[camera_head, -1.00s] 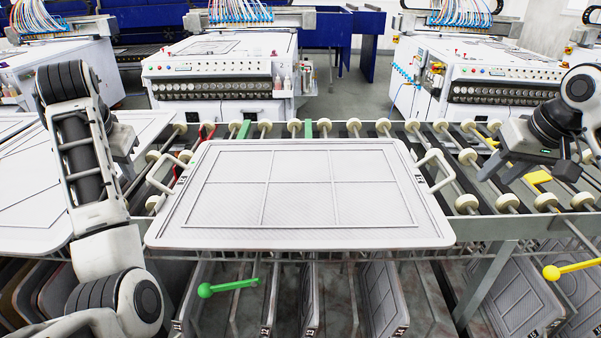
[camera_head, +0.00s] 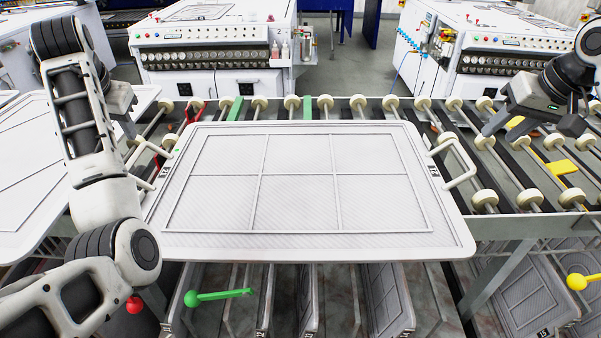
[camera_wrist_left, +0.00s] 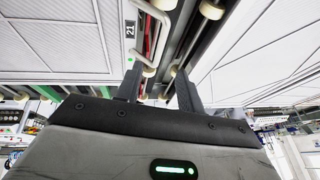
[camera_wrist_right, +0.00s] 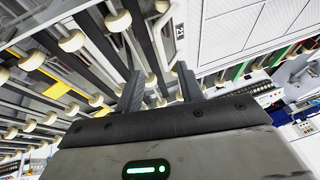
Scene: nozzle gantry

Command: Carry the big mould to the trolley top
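The big mould (camera_head: 210,215) is a wide pale panel with six ribbed fields and a handle at each end. It lies flat over the roller frame, its near edge reaching past the front rail. My left gripper (camera_wrist_left: 158,92) is open and empty, near the left handle (camera_head: 150,158); that handle also shows in the left wrist view (camera_wrist_left: 155,12). My right gripper (camera_wrist_right: 158,88) is open and empty, right of the right handle (camera_head: 458,160) and apart from it. My left arm partly hides the left gripper in the head view. I cannot tell which surface is the trolley top.
Rollers (camera_head: 485,200) run along both sides of the mould. Another large pale panel (camera_head: 25,190) lies at left. Upright panels (camera_head: 385,300) stand in racks below. Green (camera_head: 192,298), red (camera_head: 134,305) and yellow (camera_head: 577,282) knobs stick out in front. White machines (camera_head: 215,60) stand behind.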

